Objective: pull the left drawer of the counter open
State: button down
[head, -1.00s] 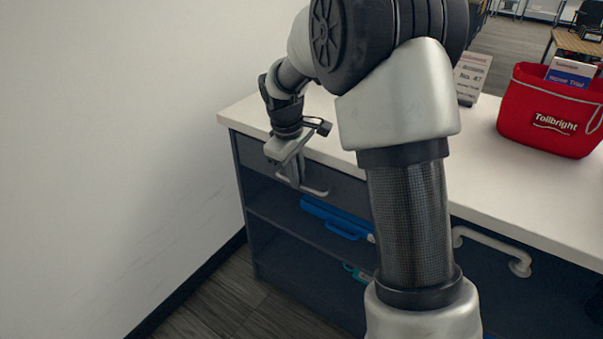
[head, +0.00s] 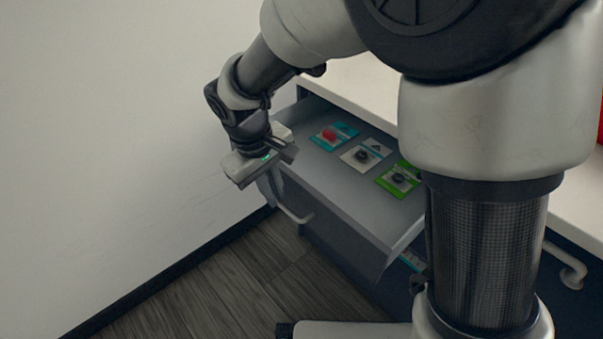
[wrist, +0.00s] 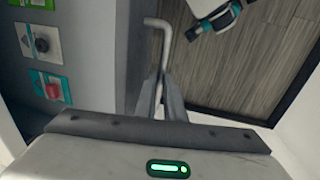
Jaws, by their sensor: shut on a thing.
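The left drawer (head: 345,190) of the counter (head: 360,88) stands pulled out in the head view, with its inside showing. Several small cards or packets lie in it, among them a teal one with a red part (head: 333,135). My gripper (head: 276,188) is at the drawer's front, shut on the drawer's handle (head: 294,214). The wrist view shows the grey bar handle (wrist: 157,24) running between the two fingers (wrist: 165,100). My arm hides the drawer's right part and much of the counter.
A pale wall (head: 120,120) stands close on the left, with a dark skirting board along its foot. Wood-look floor (head: 225,295) is clear in front of the drawer. Another handle (head: 568,262) sits on the counter front to the right.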

jog(key=s+a, duration=1.1)
jog(key=shift+s+a, duration=0.35)
jog(key=shift+a, duration=0.05)
jog(key=c, duration=2.1)
grip_release()
jog(key=shift+r, duration=0.1)
jog(key=r+p, duration=0.1)
jog(key=r, duration=0.4)
jog(key=s+a+r+p, duration=0.1)
jog(key=r+p, duration=0.1)
jog(key=r, duration=0.4)
jog(key=s+a+r+p, duration=0.1)
jog(key=r, duration=0.5)
jog(key=shift+s+a, duration=0.1)
jog(key=shift+s, duration=0.05)
